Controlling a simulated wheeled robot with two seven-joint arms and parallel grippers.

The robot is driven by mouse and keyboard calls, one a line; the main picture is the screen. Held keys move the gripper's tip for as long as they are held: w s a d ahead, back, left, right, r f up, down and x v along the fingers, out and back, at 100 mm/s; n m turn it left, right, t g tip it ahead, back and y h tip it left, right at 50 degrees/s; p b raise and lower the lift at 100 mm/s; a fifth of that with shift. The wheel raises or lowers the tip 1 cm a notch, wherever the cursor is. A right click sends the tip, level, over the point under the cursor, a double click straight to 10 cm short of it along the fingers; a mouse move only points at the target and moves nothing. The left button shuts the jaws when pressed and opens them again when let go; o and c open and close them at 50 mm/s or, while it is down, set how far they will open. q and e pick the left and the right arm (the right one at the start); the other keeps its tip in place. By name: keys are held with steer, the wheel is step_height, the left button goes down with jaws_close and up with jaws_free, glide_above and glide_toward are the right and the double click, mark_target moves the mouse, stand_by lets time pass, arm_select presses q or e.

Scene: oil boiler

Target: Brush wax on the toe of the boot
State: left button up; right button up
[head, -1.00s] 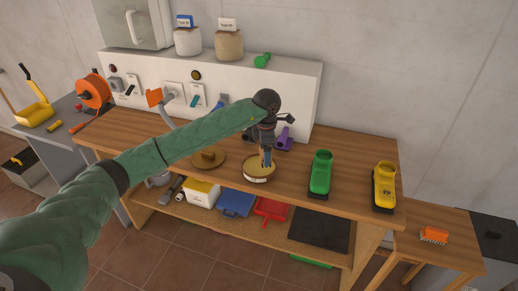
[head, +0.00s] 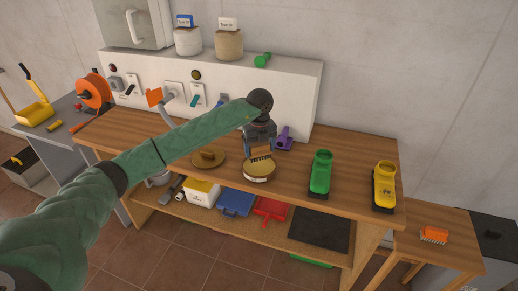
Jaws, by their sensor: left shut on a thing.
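My left gripper (head: 258,147) is shut on a small brush (head: 260,156) with dark bristles pointing down. The brush is right over the round wax tin (head: 259,174); I cannot tell whether the bristles touch the wax. The tin is open on the wooden bench, near its front edge. A green boot (head: 320,173) stands upright to the right of the tin. A yellow boot (head: 384,186) stands farther right, near the bench's end. My right gripper is not in view.
A brown round lid (head: 208,158) lies left of the tin. A purple object (head: 284,139) sits behind the gripper. A white panel with switches (head: 297,100) backs the bench. An orange brush (head: 434,235) lies on the right side table. The bench between the boots is clear.

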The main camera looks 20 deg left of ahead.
mark_target(259, 155)
arm_select(q)
steer(key=n, duration=0.5)
steer(key=shift+a, duration=0.1)
steer(key=n, duration=0.5)
steer(key=shift+f, duration=0.1)
steer(key=shift+f+b, duration=0.6)
steer(key=shift+f, duration=0.9)
steer(key=shift+f+b, duration=0.4)
steer(key=shift+f, duration=1.1)
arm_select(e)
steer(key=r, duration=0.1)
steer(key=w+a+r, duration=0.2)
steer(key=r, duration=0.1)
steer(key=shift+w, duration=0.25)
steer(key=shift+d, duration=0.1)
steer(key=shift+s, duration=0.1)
arm_select(q)
steer(key=shift+f+b, duration=0.5)
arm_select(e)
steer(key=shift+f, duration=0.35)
arm_select(q)
steer(key=shift+r, duration=0.1)
